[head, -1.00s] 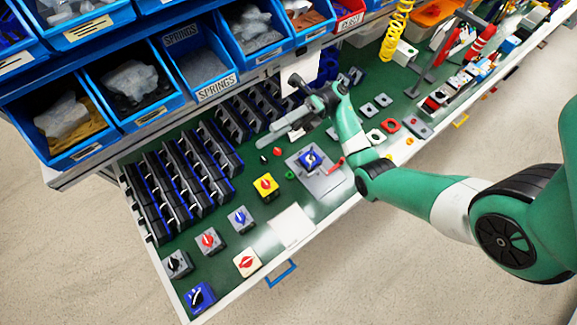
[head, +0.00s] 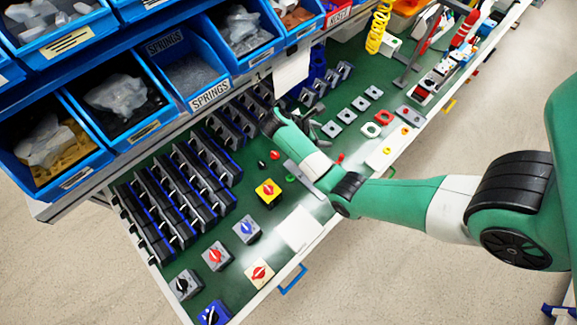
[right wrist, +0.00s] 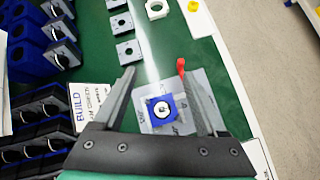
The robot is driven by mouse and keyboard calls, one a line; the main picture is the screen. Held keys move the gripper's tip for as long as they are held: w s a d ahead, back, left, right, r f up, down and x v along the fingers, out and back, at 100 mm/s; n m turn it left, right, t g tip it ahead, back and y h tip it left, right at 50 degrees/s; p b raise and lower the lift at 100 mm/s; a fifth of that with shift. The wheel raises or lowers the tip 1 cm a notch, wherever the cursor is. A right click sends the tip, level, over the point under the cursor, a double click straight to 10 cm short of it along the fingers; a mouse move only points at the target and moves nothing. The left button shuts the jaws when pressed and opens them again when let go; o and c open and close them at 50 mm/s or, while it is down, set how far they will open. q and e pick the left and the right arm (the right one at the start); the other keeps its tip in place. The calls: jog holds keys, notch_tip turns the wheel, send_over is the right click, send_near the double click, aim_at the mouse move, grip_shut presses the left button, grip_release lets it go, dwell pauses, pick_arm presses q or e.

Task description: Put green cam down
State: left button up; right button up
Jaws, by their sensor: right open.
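A small green piece, the only loose one that could be the green cam (head: 290,178), lies on the green bench top right of the yellow switch in the head view. I cannot make out its shape. My right gripper (right wrist: 157,76) is open, its two fingers spread with nothing between them. In the right wrist view it is above the blue switch base (right wrist: 157,108), which has a pale round centre and sits on a grey plate (right wrist: 190,124). In the head view my right wrist hides most of the gripper and the base. My left gripper is not in view.
A red-handled part (right wrist: 181,66) stands by the plate's edge. The yellow switch (head: 268,191) and several other switches are at the left front. Dark racks (head: 190,180) fill the back left. A white card (head: 298,229) lies near the front edge.

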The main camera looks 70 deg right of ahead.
jog(key=w+a+f+n+t+y, duration=0.3)
jog(key=w+a+f, duration=0.3)
jog(key=a, duration=0.4)
jog(key=n+b, duration=0.1)
jog(key=n, duration=0.1)
send_near(289, 179)
jog(key=f+b, duration=0.1)
jog(key=b, duration=0.1)
jog(key=s+d+f+b, duration=0.1)
jog(key=b, duration=0.1)
jog(key=shift+f+h, duration=0.1)
jog(key=shift+h, duration=0.2)
jog(key=shift+d+f, duration=0.1)
jog(key=shift+f, duration=0.2)
jog(key=b+x, duration=0.2)
jog(key=x, duration=0.3)
jog(key=shift+f, duration=0.1)
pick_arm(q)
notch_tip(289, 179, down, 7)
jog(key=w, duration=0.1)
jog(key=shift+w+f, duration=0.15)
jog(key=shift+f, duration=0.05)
pick_arm(e)
jog(key=shift+t, duration=0.3)
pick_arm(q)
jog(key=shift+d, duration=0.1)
pick_arm(e)
grip_shut()
